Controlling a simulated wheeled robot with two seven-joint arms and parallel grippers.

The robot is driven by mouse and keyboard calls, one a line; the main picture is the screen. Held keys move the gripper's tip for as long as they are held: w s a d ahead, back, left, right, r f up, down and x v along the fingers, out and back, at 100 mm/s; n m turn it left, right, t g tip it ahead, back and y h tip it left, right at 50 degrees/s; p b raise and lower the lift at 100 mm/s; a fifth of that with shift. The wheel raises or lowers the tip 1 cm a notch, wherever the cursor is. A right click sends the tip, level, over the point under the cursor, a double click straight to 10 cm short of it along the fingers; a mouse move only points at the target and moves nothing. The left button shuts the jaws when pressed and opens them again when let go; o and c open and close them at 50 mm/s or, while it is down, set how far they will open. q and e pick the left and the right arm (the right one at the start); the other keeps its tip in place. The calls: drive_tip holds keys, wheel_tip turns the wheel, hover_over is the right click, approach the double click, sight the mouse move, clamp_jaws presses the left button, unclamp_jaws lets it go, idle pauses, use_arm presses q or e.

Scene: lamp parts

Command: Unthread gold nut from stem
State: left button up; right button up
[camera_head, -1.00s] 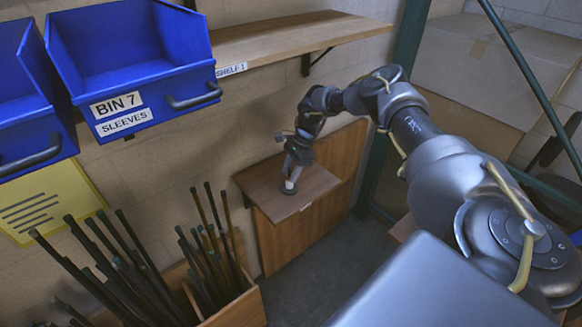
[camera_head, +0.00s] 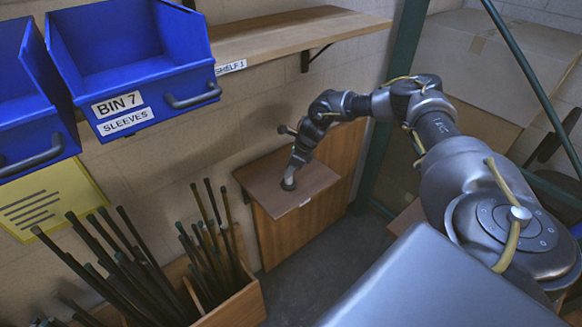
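My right gripper (camera_head: 292,174) points down at a small wooden bench top (camera_head: 262,177) in the head view. Its tip is at a small dark round base (camera_head: 288,185) on the bench. The gripper is small and dark here, and I cannot tell whether its fingers are open or shut. I cannot make out the gold nut or the stem; the gripper may hide them. My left gripper is not in view.
Blue bins (camera_head: 135,55) hang at the upper left beside a wooden shelf (camera_head: 290,32). A wooden box (camera_head: 237,308) of dark rods stands at the lower left. A green rack post (camera_head: 388,110) and cardboard boxes (camera_head: 480,60) are at the right.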

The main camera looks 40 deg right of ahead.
drive_tip(key=shift+a+f+m+h, duration=0.15)
drive_tip(key=shift+m+h, duration=0.25)
drive_tip(key=shift+m, duration=0.6)
drive_tip(key=m+t+h, duration=0.1)
drive_tip(key=m, duration=0.3)
drive_tip(key=shift+s+a, duration=0.1)
drive_tip(key=shift+a+m+h, duration=0.1)
drive_tip(key=shift+m+h, duration=0.5)
drive_tip(key=shift+m, duration=0.3)
drive_tip(key=m+h, duration=0.1)
drive_tip(key=m, duration=0.1)
drive_tip(key=shift+m, duration=0.4)
drive_tip(key=m, duration=0.1)
drive_tip(key=m+h, duration=0.1)
drive_tip(key=m, duration=0.1)
drive_tip(key=shift+w+a+g, duration=0.15)
drive_tip(key=shift+w+g, duration=0.05)
drive_tip(key=shift+g, duration=0.1)
drive_tip(key=shift+s, duration=0.1)
